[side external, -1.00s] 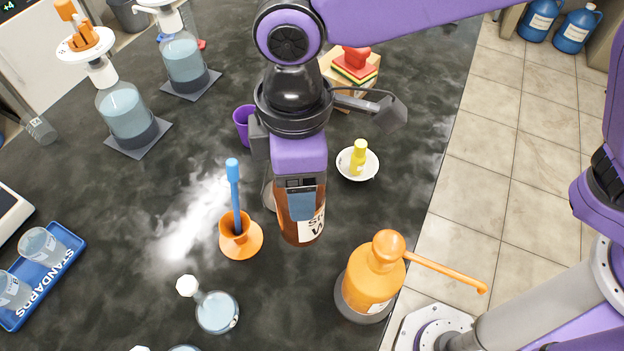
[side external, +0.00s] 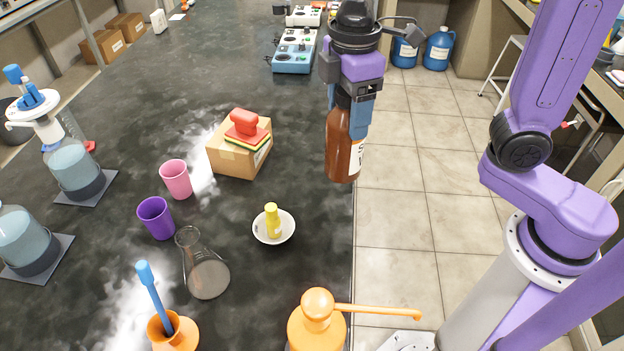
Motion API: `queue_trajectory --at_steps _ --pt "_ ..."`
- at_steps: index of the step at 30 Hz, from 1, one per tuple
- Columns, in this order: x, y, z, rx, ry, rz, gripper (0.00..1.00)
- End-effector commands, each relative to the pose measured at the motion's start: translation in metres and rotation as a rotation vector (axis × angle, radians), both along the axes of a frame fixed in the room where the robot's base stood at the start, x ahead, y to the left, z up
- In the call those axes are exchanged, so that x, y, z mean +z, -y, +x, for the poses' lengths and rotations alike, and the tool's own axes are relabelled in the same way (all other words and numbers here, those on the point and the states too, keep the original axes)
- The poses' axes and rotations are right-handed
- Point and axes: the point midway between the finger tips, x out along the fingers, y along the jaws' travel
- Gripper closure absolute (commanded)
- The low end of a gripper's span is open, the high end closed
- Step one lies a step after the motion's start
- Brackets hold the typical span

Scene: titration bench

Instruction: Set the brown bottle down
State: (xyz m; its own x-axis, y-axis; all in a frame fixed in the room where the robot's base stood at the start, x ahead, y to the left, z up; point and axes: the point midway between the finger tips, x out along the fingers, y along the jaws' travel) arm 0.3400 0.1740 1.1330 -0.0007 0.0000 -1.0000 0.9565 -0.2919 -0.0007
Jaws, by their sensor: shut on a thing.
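The brown bottle (side external: 342,155) has a white label on its right side and hangs nearly upright from my gripper (side external: 352,106). My gripper is shut on its upper part, and the blue fingers hide the neck and cap. The bottle appears held in the air, in line with the right edge of the dark bench (side external: 310,130). Its exact height, and whether it is over the bench or the floor, I cannot tell. No surface visibly touches its base.
A cardboard box (side external: 232,160) with a red stamp-like object (side external: 244,122) is left of the bottle. A white dish (side external: 284,232) holds a yellow bottle (side external: 272,218). A flask (side external: 205,275), cups (side external: 176,180) and an orange pump bottle (side external: 316,325) are nearer. Bench behind the box is clear.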

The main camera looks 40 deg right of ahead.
Motion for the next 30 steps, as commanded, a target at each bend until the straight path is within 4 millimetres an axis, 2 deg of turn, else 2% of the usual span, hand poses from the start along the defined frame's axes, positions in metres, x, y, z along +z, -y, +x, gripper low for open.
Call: queue_trajectory --at_steps 1,3,6,9,14,30 --pt "0.001 0.018 -0.002 -0.010 0.003 0.003 1.00" --pt "0.000 0.037 -0.005 -0.014 0.003 0.003 1.00" --pt "-0.002 0.056 -0.010 -0.017 0.003 0.003 1.00" --pt "-0.003 0.066 -0.012 -0.019 0.003 0.002 1.00" --pt "-0.009 0.066 -0.002 -0.018 -0.001 0.000 1.00" --pt "-0.050 0.040 0.077 -0.019 -0.002 0.000 1.00"
